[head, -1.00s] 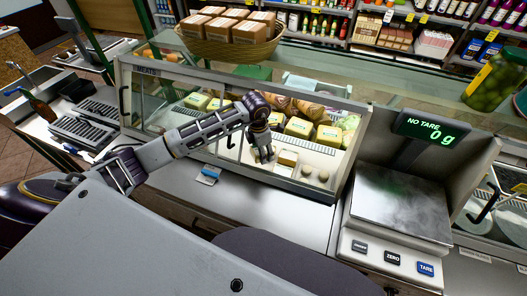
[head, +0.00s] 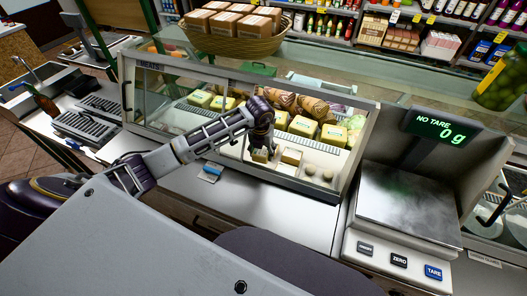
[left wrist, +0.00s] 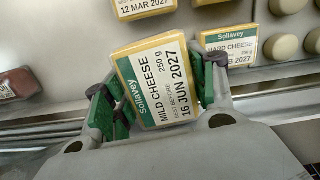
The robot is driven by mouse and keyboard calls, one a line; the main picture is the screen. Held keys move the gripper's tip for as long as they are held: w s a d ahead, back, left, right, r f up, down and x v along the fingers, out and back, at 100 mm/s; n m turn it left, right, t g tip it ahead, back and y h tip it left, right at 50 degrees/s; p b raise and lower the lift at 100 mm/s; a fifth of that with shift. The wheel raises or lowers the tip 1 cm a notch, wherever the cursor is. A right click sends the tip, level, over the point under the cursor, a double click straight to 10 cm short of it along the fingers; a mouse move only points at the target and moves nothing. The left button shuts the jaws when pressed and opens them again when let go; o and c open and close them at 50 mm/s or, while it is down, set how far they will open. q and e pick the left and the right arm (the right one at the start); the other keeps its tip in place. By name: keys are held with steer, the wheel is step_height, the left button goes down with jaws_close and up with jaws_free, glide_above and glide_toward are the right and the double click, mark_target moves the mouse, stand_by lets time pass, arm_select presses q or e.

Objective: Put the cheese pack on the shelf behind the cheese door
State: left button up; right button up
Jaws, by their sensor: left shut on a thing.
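My left gripper (head: 261,149) is shut on a yellow cheese pack (head: 260,156) with a white and green label, at the front of the glass display case (head: 333,187). In the left wrist view the held pack (left wrist: 158,82) reads "Mild Cheese 250 g, 16 Jun 2027"; it sits tilted between the green finger pads of the left gripper (left wrist: 158,92). Another pack (head: 291,157), marked as hard cheese in the left wrist view (left wrist: 229,44), is just to the right. The case's left end is marked "MEATS" (head: 147,69). My right gripper is not in view.
Several yellow packs stand in a row farther back, including one at the right (head: 334,135). Round pale items (head: 318,173) lie right of the hard cheese. A scale (head: 408,203) reading 0 g stands right of the case. A blue-and-white item (head: 210,172) is on the counter in front.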

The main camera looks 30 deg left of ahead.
arm_select(q)
steer(key=shift+w+a+f+n+b, duration=0.1)
steer(key=shift+a+f+n+b, duration=0.15)
steer(key=shift+n, duration=0.6)
steer(key=shift+a+f+n+b, duration=0.15)
steer(key=shift+f+n, duration=0.2)
steer(key=shift+n, duration=0.5)
steer(key=shift+f, duration=0.2)
